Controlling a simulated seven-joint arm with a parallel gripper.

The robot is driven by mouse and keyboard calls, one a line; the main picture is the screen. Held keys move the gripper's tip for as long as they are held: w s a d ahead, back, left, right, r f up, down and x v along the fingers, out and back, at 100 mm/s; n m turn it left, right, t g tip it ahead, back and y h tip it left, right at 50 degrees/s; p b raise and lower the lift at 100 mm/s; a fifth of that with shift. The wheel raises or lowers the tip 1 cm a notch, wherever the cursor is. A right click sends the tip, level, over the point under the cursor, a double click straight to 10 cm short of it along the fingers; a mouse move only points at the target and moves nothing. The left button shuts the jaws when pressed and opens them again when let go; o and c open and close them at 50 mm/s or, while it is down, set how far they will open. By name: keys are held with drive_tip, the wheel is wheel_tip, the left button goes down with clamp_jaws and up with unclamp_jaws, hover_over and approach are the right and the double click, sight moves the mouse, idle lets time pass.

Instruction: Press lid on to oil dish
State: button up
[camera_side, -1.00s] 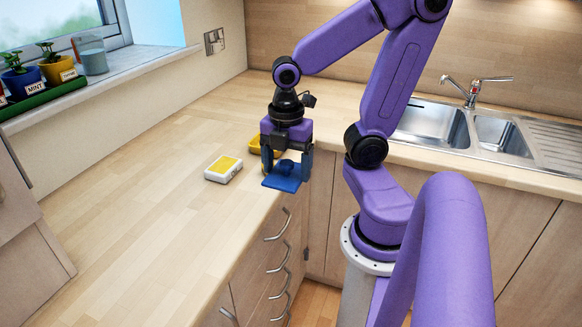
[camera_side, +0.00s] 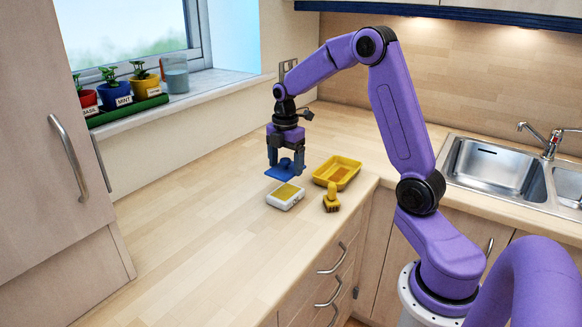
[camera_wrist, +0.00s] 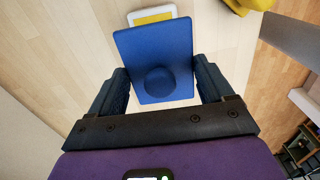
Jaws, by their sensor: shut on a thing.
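The oil dish (camera_side: 285,197) is a small white rectangular dish with a yellow top face, resting on the wooden worktop. Part of it shows beyond the lid in the wrist view (camera_wrist: 150,16). The lid (camera_side: 281,172) is a flat blue rectangle with a round knob. My gripper (camera_side: 286,158) is shut on the lid by its knob, and holds it level above the worktop, just behind and above the dish in the side view. In the wrist view the lid (camera_wrist: 150,50) hides part of the dish; the two are apart.
A yellow tray (camera_side: 345,167) and a yellow-handled brush (camera_side: 331,198) stand right of the dish, near the counter edge. A sink (camera_side: 488,168) is at the right. Potted herbs (camera_side: 118,92) line the windowsill. The worktop left of the dish is clear.

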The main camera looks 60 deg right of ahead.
sight(286, 192)
drive_tip(key=shift+w+d+f, duration=0.2)
drive_tip(key=shift+d+f, duration=0.05)
drive_tip(key=shift+f, duration=3.1)
drive_tip(key=shift+f, duration=0.15)
drive_tip(key=o, duration=0.9)
drive_tip(key=shift+r, duration=3.5)
